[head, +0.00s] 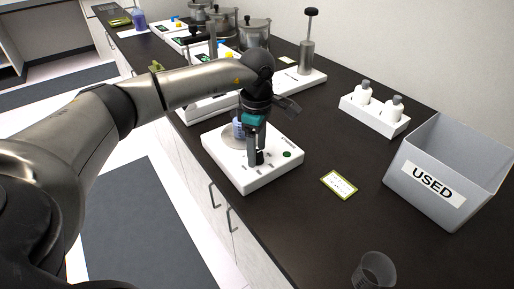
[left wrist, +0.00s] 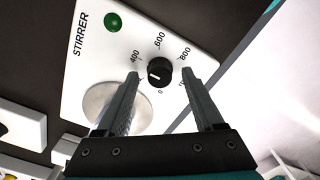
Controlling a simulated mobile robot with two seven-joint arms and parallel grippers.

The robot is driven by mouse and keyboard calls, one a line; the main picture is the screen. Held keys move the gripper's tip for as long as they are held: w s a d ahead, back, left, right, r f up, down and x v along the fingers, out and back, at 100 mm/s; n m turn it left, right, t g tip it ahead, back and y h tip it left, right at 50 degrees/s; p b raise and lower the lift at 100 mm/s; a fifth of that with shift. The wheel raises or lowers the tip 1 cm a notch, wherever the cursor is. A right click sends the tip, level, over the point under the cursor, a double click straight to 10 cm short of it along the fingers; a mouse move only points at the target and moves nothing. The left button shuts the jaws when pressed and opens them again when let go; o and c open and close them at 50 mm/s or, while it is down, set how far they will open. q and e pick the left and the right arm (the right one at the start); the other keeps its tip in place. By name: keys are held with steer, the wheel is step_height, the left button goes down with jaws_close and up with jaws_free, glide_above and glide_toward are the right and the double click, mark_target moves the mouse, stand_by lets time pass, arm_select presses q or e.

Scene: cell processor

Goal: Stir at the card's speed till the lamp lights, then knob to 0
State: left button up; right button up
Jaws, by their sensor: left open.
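The white stirrer (head: 262,178) stands near the counter's front edge. A beaker with bluish contents (head: 238,130) is on its round plate, partly behind my gripper. My left gripper (head: 256,160) points down over the black knob (left wrist: 158,72). In the left wrist view its open fingers (left wrist: 160,78) are on either side of the knob, without clear contact. The knob's white mark points left, between 400 and 0; a finger hides that part of the scale. The lamp (left wrist: 113,20) is dark green and looks unlit. The card (head: 340,185) lies right of the stirrer; its writing is too small to read.
A grey bin marked USED (head: 432,185) stands at the right. A white rack with two bottles (head: 375,115) is behind the card. An empty clear cup (head: 374,270) is at the front. Other devices and metal pots (head: 254,35) fill the back.

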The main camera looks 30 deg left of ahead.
arm_select(q)
step_height(320, 180, up, 15)
steer(key=p, duration=0.1)
stand_by(0.8)
